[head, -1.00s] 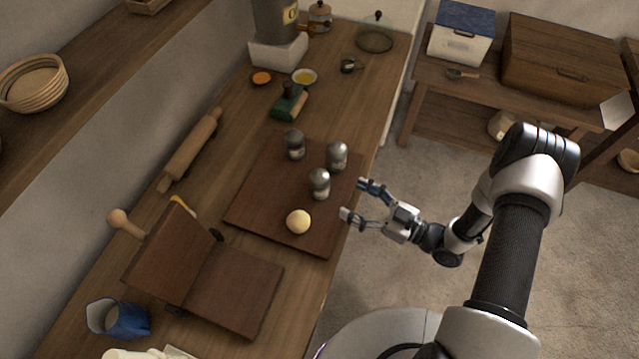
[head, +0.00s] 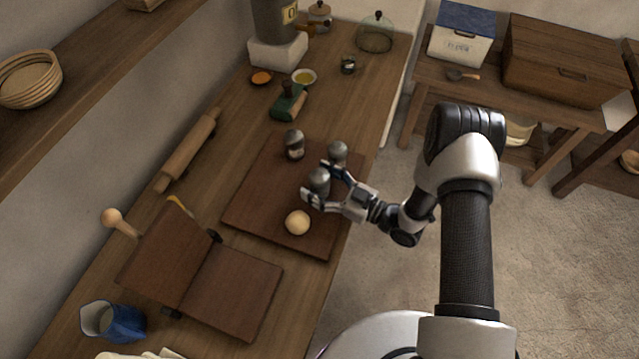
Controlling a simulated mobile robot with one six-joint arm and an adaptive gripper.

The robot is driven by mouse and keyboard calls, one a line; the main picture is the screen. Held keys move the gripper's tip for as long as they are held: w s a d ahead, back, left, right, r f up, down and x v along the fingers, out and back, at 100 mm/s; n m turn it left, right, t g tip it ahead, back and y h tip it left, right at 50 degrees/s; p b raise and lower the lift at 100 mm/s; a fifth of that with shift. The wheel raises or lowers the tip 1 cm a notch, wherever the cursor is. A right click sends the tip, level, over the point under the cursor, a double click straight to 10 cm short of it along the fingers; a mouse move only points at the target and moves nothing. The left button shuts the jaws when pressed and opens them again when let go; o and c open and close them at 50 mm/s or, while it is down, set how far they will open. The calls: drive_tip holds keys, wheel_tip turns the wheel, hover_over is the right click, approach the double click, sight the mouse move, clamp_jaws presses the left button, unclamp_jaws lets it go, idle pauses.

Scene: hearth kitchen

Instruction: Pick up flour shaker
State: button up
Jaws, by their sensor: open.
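Three similar metal-topped shakers stand upright on the dark wooden board. One is at the back left (head: 294,144), one at the back right (head: 338,152), and one nearer the front (head: 319,180). Their labels are too small to read, so I cannot tell which is the flour shaker. My gripper (head: 315,181) is open, reaching in from the right, with its fingers on either side of the front shaker. The fingers partly hide that shaker and the lower part of the back right one. I cannot tell whether they touch the front shaker.
A pale dough ball (head: 297,222) sits on the board (head: 262,190) just in front of my gripper. Behind the board is a green-based tool (head: 289,103).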

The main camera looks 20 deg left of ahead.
drive_tip(key=shift+c, duration=0.6)
drive_tip(key=c, duration=1.1)
drive_tip(key=shift+r, duration=0.1)
